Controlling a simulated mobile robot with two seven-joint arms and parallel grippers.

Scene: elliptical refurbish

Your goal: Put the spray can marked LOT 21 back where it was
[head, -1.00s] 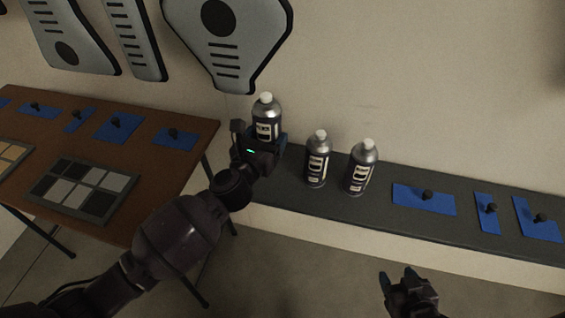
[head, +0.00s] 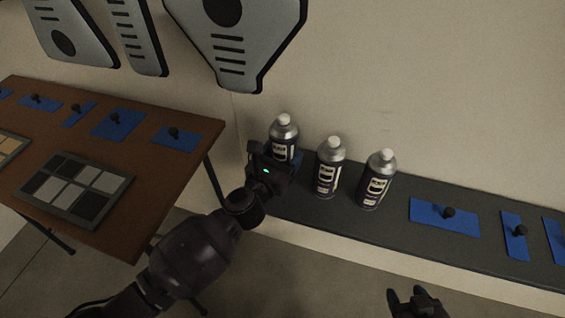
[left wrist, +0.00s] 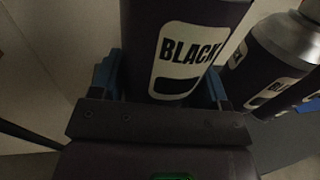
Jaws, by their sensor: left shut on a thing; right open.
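Three dark spray cans with silver shoulders and white caps are in the head view. My left gripper (head: 277,162) is shut on the leftmost can (head: 284,132), upright at the left end of the grey shelf. Its base is hidden behind the gripper, so I cannot tell whether it touches the shelf. In the left wrist view this can (left wrist: 185,50) reads BLACK between the fingers. The middle can (head: 329,168) and the right can (head: 377,180) stand on the shelf. No LOT number is readable on any can. My right gripper (head: 416,300) is open and empty, low in front of the shelf.
The grey shelf (head: 395,235) runs along the wall, with blue mats (head: 430,225) bearing dark knobs at its right. A brown table (head: 140,180) at left holds more blue mats and a tray of grey tiles (head: 125,182). Grey panels (head: 232,50) hang above.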

